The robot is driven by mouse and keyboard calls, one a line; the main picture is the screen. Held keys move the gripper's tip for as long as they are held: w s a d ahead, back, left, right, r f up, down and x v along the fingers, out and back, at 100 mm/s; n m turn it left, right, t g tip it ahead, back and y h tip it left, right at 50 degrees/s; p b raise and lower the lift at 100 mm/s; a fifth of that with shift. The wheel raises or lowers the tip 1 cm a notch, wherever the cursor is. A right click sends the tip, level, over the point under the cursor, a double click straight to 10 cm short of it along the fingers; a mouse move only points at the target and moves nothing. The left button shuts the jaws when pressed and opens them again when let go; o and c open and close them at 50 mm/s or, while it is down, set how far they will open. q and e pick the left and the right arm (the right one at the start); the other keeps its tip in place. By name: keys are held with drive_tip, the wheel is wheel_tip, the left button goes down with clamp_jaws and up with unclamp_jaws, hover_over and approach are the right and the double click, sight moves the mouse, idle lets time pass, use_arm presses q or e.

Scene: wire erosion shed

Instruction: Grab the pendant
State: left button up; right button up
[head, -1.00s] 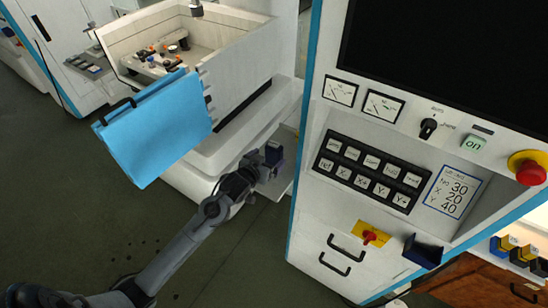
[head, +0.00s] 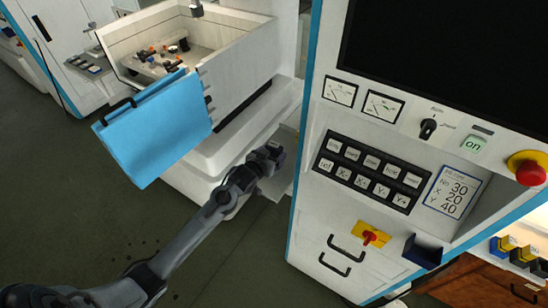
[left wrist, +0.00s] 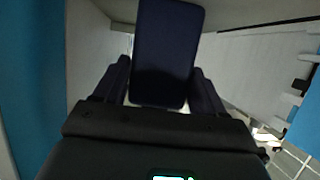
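A dark navy block (left wrist: 166,55), which looks like the pendant, fills the upper middle of the left wrist view, upright between my fingers. In the head view, a little of it shows dark at the gripper's tip, low beside the console's left side. My left gripper (head: 268,158) is there, and its arm hides most of that spot. In the left wrist view the two fingers of my left gripper (left wrist: 162,84) stand apart, one on each side of the block and very close to it. Contact is hard to make out. My right gripper is out of view.
The control console (head: 300,200) with buttons and a red knob stands just right of the gripper. A white machine with an open tank (head: 240,75) and a blue panel (head: 155,125) is at the left. The dark floor (head: 60,200) at lower left is clear.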

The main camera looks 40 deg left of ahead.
use_arm(q)
drive_tip(key=c, duration=0.6)
drive_tip(key=shift+r, duration=0.15)
drive_tip(key=shift+c, duration=0.2)
